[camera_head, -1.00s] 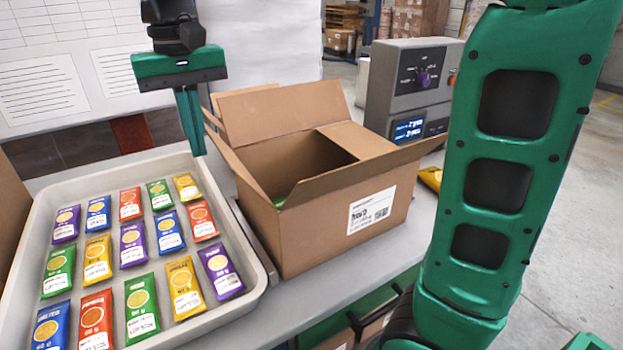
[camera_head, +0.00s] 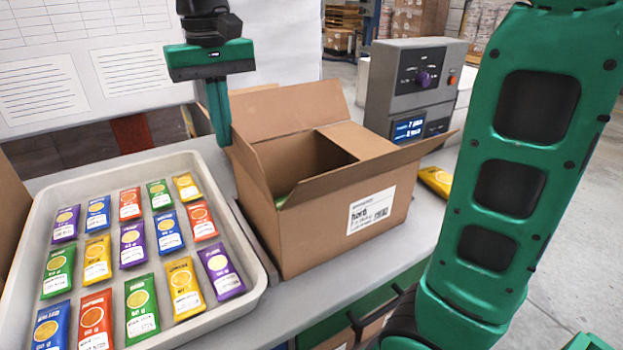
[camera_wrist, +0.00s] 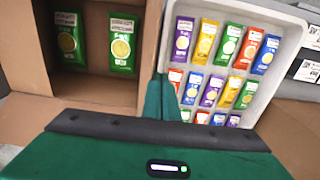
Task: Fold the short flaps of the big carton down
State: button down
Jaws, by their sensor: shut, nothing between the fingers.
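The big brown carton (camera_head: 330,225) stands upright beside the tray, its top partly open. Its right short flap (camera_head: 357,141) lies folded inward over the right part of the opening. Its left short flap (camera_head: 250,165) stands steeply up. The back long flap (camera_head: 292,112) stands up and the front long flap (camera_head: 370,168) slopes outward. My gripper (camera_head: 222,143) is shut and empty, at the outer side of the left short flap; I cannot tell if it touches. The wrist view shows the fingertips (camera_wrist: 162,84) by the carton's edge, with green packets (camera_wrist: 122,45) inside.
A pale tray (camera_head: 262,270) with rows of coloured packets is left of the carton. A grey weigher console (camera_head: 412,85) stands behind right. A yellow packet (camera_head: 435,180) lies right of the carton. Boards with paper sheets (camera_head: 130,70) stand behind.

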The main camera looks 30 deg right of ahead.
jog(key=d, duration=0.5)
jog(key=shift+d+r, duration=0.25)
jog(key=shift+r, duration=0.15)
jog(key=d, duration=0.1)
jog(key=d+f, duration=0.1)
jog(key=d, duration=0.2)
jog(key=shift+d+f, duration=0.2)
jog(key=shift+f, duration=0.1)
dwell(0.5)
